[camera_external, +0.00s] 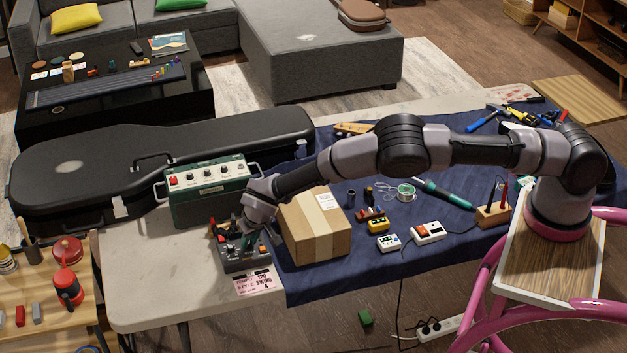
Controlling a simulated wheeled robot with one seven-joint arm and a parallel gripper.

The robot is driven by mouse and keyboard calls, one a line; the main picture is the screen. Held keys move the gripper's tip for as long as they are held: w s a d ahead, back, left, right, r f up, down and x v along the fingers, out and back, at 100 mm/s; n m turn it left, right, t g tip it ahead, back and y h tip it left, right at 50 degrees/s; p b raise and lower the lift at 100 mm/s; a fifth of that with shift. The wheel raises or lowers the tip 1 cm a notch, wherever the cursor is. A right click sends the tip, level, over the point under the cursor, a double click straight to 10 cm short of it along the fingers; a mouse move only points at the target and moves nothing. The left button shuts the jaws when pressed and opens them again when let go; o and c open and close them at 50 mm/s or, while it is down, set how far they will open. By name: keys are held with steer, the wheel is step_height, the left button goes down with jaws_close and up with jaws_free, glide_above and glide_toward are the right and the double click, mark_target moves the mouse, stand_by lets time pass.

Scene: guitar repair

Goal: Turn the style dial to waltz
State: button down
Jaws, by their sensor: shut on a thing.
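A small dark grey box with controls (244,263) stands near the front edge of the table, and I take it to be the unit with the style dial. A pink and black display card (255,284) at its front reads TEMPO 120 and STYLE SWING, with a 4 below. My gripper (247,240) reaches down onto the top of this box. It is shut on a control there, apparently a dial. The fingers hide most of the dial, so its pointer and markings cannot be read. A small red part shows beside the gripper on the left.
A green amplifier with knobs (208,188) stands close behind the box. A cardboard carton (315,226) stands close on the right, under my forearm. A black guitar case (160,160) lies behind. Bare tabletop (150,290) is free at left.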

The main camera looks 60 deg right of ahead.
stand_by(0.4)
steer(key=c, duration=0.8)
jaws_free()
steer(key=shift+o, duration=0.2)
steer(key=v, duration=1.1)
